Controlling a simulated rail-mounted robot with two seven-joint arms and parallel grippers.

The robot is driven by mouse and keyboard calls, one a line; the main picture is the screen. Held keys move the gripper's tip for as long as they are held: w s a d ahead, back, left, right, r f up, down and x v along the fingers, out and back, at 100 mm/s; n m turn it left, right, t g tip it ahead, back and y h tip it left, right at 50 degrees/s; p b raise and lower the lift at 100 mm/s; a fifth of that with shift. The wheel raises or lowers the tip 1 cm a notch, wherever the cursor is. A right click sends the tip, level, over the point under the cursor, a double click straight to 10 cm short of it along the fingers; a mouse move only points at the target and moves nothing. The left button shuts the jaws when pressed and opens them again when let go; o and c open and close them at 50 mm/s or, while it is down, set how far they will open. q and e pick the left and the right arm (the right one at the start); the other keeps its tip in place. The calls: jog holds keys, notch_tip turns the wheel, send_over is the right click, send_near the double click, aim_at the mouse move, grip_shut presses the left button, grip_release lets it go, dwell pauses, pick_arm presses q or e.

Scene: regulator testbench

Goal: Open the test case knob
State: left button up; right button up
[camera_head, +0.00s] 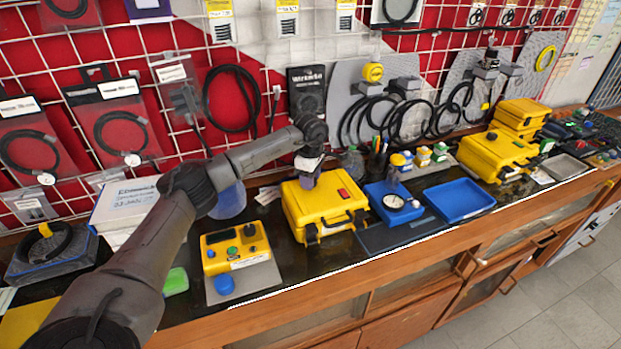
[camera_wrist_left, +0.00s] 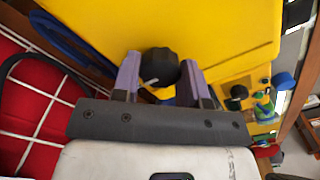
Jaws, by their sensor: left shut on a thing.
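The yellow test case (camera_head: 322,208) stands shut on the bench in the head view, with black latches on its front and a red label on top. It fills much of the left wrist view as a yellow surface (camera_wrist_left: 225,30). A black round knob (camera_wrist_left: 160,66) with a light pointer mark sits against that surface. My left gripper (camera_head: 308,181) reaches down to the top of the case. Its purple fingers lie on either side of the knob, shut on it. In the head view the gripper hides the knob. My right gripper is not in view.
A yellow control box (camera_head: 236,248) with a blue button stands left of the case. A blue tray with a round gauge (camera_head: 393,201) and an empty blue tray (camera_head: 459,200) are to the right. A wire grid wall (camera_head: 262,66) with hanging cables rises behind.

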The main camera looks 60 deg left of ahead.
pick_arm(q)
jog(key=shift+c, duration=0.7)
jog(key=shift+r+n+p, duration=0.2)
jog(key=shift+n+p, duration=1.1)
jog(key=shift+n, duration=0.1)
jog(key=n+p, duration=0.2)
jog(key=n, duration=0.2)
jog(key=shift+n+p, duration=0.3)
jog(key=n+p, duration=0.3)
jog(key=n, duration=0.3)
jog(key=n+p, duration=0.1)
jog(key=n, duration=0.2)
jog(key=shift+f, duration=0.1)
jog(key=shift+n, duration=0.6)
jog(key=shift+n+p, duration=0.3)
